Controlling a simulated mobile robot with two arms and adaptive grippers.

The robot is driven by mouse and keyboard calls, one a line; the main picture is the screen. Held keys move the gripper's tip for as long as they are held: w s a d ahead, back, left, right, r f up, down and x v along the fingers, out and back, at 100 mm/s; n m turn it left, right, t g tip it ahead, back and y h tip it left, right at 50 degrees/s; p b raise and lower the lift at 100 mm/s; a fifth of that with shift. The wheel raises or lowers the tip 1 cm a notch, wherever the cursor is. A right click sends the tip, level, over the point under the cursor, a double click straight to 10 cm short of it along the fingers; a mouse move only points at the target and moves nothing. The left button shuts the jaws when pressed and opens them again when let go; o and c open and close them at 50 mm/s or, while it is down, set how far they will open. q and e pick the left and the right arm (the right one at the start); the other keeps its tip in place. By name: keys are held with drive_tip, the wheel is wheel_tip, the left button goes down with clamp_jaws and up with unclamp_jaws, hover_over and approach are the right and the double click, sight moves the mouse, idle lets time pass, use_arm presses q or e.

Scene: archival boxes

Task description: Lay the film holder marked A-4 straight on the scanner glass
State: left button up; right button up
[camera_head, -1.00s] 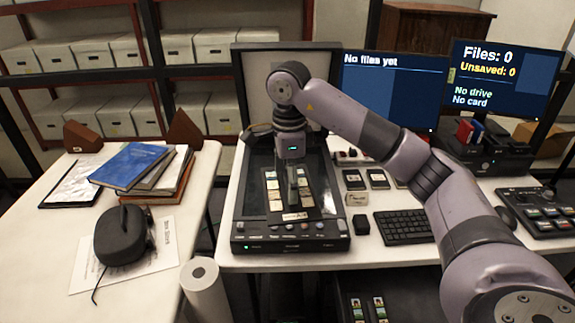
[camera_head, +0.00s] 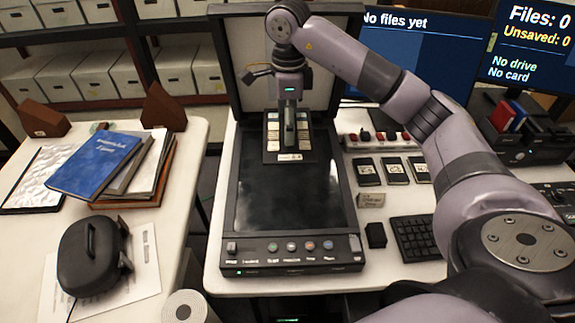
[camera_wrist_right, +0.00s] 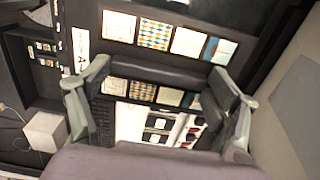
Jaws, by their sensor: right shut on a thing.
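The film holder (camera_head: 272,145) is a dark plate with several small pictures in two rows. Its white end label (camera_wrist_right: 81,48) shows an "A" in the right wrist view; the rest is not clear. My right gripper (camera_wrist_right: 160,78) is shut on the holder's dark middle bar. In the head view my right gripper (camera_head: 289,142) hangs above the back of the scanner glass (camera_head: 290,195), with the holder under it. The holder looks roughly in line with the scanner's sides. I cannot tell whether it touches the glass. My left gripper is out of view.
The scanner lid (camera_head: 230,60) stands open behind the holder. The front of the glass is bare, before a row of buttons (camera_head: 291,246). Several dark cards (camera_head: 396,171), a small black block (camera_head: 376,235) and a keyboard (camera_head: 412,238) lie to the right.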

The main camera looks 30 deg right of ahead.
sight(289, 184)
wheel_tip(289, 184, down, 18)
drive_tip(key=shift+d+f+p, duration=0.1)
drive_tip(key=shift+p, duration=1.15)
drive_tip(key=shift+f, duration=0.2)
drive_tip(key=o, duration=1.2)
drive_tip(key=shift+c, duration=0.2)
drive_tip(key=shift+r, duration=0.1)
